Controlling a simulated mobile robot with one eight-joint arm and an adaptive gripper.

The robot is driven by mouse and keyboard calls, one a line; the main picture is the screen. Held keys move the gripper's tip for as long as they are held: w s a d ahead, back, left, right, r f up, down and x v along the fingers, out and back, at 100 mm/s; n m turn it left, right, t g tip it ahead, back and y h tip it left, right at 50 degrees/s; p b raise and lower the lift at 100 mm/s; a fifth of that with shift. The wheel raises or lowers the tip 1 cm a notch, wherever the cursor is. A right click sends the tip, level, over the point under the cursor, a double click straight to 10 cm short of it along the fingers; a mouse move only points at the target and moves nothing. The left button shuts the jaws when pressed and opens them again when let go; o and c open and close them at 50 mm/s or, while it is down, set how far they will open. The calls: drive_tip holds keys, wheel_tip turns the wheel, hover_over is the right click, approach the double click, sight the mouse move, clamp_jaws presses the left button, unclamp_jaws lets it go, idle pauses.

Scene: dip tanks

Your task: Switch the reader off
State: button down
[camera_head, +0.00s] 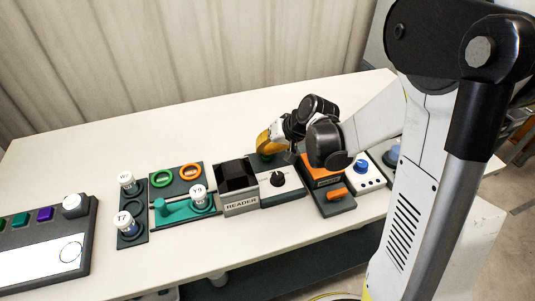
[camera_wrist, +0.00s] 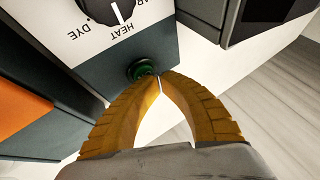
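The reader (camera_head: 240,206) is a grey box with a black top and a "READER" label, in the middle of the table. Part of a dark-topped unit beside the dial shows at the top right of the wrist view (camera_wrist: 268,14). My gripper (camera_head: 266,150) is behind the dial panel (camera_head: 285,192), to the right of the reader. In the wrist view the yellow fingertips (camera_wrist: 159,77) meet, with nothing visible between them. They are right at a round green button (camera_wrist: 142,69) on the dark panel; I cannot tell whether they touch it.
The dial (camera_head: 278,179) carries "HEAT" and "DYE" markings. An orange-topped unit (camera_head: 322,165) stands right of it. Left of the reader are a teal lever (camera_head: 173,211), coloured rings and white-capped vials. A button panel (camera_head: 46,270) lies at far left.

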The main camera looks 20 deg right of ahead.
sight(263, 154)
drive_tip(key=shift+r, duration=0.2)
wheel_tip(263, 154, up, 6)
drive_tip(key=p, duration=0.4)
drive_tip(key=shift+p, duration=0.4)
